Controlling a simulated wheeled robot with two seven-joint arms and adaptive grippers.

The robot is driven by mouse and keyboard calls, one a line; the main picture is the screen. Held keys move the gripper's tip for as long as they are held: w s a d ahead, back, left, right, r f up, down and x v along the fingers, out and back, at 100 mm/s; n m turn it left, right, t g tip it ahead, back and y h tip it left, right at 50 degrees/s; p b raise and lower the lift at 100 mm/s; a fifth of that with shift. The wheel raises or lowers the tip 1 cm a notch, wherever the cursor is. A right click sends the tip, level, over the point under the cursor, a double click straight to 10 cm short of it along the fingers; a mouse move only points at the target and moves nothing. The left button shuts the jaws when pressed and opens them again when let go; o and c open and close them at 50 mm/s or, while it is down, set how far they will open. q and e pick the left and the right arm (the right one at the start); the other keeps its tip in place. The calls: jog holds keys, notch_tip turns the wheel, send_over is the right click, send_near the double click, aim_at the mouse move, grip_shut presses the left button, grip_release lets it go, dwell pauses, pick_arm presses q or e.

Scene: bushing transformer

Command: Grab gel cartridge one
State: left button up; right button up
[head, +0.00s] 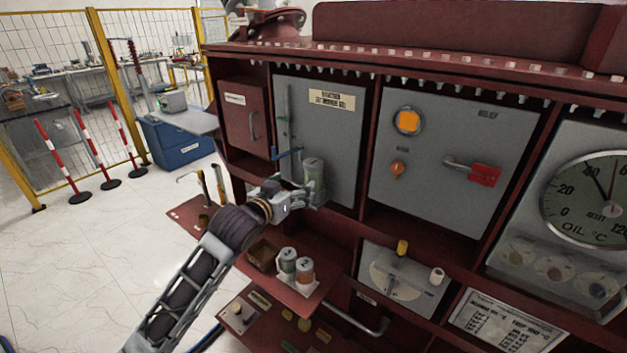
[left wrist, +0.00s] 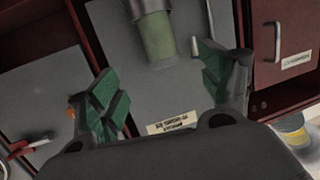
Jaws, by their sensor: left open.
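The green cylinder (left wrist: 158,36) shows beyond the gap, not held. My right gripper is out of view.
The red shelf (head: 290,296) sits below a grey door (head: 345,110) with handles. Gauges, a red-handled panel (head: 485,174) and a control plate (head: 385,285) lie to the right. Hooked tools (head: 219,185) stand at left. Open floor (head: 90,255) lies further left.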

aim_at(309, 173)
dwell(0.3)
pick_arm(q)
jog(key=shift+p+x, duration=0.7)
jog(key=shift+x, duration=3.6)
jog(key=shift+w, duration=0.2)
jog(key=shift+r+p+x, duration=0.2)
jog(key=shift+p+x, duration=0.3)
jog(key=shift+x, duration=0.5)
jog(key=shift+p+x, duration=0.35)
jog(key=shift+x, duration=1.1)
jog(key=shift+c, duration=0.4)
jog(key=c, duration=1.2)
